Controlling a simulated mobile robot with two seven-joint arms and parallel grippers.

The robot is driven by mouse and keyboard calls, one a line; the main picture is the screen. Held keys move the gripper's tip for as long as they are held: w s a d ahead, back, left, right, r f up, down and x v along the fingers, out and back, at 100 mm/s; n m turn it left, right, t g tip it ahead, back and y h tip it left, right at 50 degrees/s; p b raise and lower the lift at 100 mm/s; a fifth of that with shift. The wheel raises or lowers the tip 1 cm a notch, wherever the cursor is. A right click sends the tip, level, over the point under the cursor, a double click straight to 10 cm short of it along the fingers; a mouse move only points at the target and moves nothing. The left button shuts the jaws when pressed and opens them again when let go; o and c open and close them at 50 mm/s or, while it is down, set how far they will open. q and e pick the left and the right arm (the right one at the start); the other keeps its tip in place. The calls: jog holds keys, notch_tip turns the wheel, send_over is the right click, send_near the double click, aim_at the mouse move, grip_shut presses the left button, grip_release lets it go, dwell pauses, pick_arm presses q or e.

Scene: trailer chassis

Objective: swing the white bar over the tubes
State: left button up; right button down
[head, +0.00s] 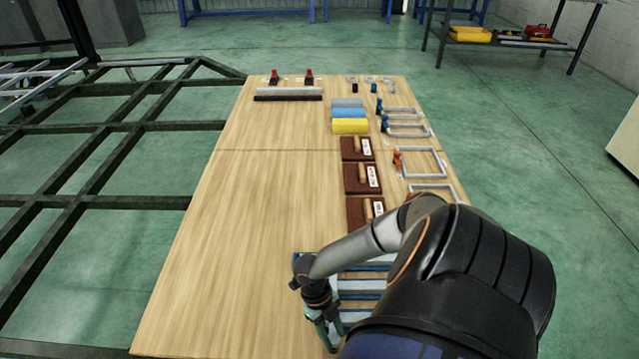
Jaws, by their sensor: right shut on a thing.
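Silvery tubes (362,284) lie crosswise on a blue rack at the near right of the wooden table, partly covered by my right arm. My right gripper (328,338) points down at the left end of this rack, near the bottom of the picture. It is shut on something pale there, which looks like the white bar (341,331). Most of the bar is hidden by the gripper and arm, so its angle over the tubes cannot be told. My left gripper is not in view.
Brown blocks (362,178) with wooden handles, yellow and blue rolls (350,126) and several clamps (420,163) line the table's right side. Black and grey bars (288,97) lie at the far end. The table's left half is clear. A dark trailer frame (95,160) stands left.

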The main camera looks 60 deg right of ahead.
jog(key=shift+n, duration=0.3)
jog(key=shift+c, duration=2.2)
grip_release()
jog(key=p+v, duration=0.2)
jog(key=v, duration=1)
jog(key=shift+w+r+p, duration=0.15)
jog(key=shift+r+p, duration=0.05)
jog(key=shift+p, duration=0.15)
